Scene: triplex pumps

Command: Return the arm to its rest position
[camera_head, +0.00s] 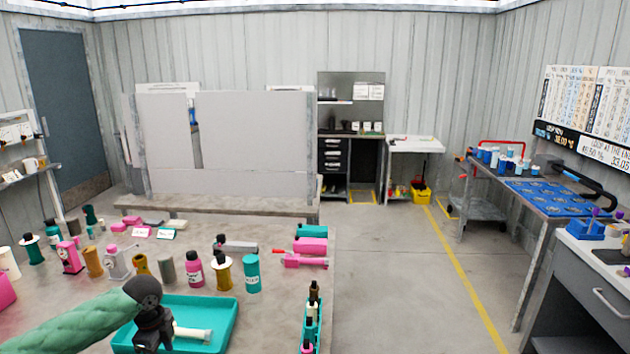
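My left arm, in a green sleeve, comes in from the lower left. Its black gripper (155,335) hangs over the left part of a teal tray (226,318) on the near table. The fingers point down and are too dark and small to tell open from shut. A white cylindrical part (193,333) lies in the tray just right of the gripper; whether they touch is unclear. My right gripper is not in view.
The grey table (280,275) holds several bottles and parts, including a teal canister (251,273), a pink bottle (194,270) and a pink clamp-like part (300,259). Open floor (400,285) lies right.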

